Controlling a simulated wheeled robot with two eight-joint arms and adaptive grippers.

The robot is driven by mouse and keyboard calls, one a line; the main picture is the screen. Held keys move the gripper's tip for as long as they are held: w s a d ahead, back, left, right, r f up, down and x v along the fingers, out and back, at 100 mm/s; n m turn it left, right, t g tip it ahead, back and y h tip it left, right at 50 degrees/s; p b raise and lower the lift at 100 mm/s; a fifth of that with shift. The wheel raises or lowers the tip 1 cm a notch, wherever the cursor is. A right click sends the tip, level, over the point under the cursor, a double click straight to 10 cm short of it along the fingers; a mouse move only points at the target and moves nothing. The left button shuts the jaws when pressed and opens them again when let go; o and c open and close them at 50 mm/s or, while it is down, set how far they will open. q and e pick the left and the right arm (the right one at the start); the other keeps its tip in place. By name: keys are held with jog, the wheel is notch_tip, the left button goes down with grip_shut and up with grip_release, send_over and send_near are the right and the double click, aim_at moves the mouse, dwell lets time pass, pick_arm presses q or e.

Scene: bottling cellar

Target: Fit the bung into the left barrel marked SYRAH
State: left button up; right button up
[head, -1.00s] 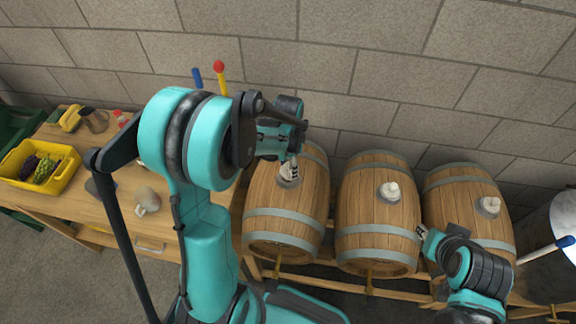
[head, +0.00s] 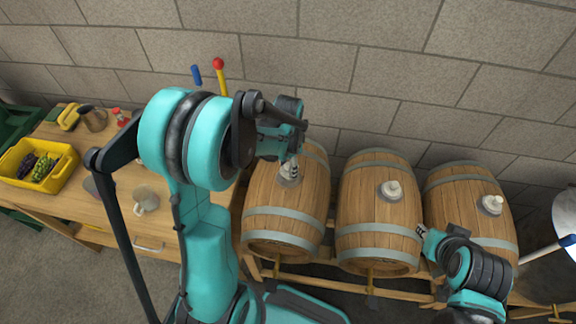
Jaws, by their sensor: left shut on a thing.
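The left barrel (head: 272,210) lies on a wooden rack, with a grey collar (head: 286,181) around the hole on its top. No SYRAH lettering is legible from here. My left gripper (head: 291,172) points down right over this collar, shut on the bung. The bung is largely hidden by the fingers, and I cannot tell whether it is inside the hole or just above it. My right gripper (head: 421,231) is low between the middle barrel (head: 375,225) and the right barrel (head: 452,205). Its fingers are too small to read.
The middle and right barrels carry pale bungs (head: 391,187) (head: 492,203) in their collars. The stone wall is close behind the barrels.

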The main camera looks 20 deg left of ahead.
pick_arm(q)
jog(key=shift+f+b, duration=0.55)
dwell(0.4)
jog(key=o, duration=1.2)
jog(key=o, duration=0.5)
jog(key=shift+r, duration=0.15)
jog(key=shift+r+p, duration=2.9)
jog(key=shift+r, duration=1)
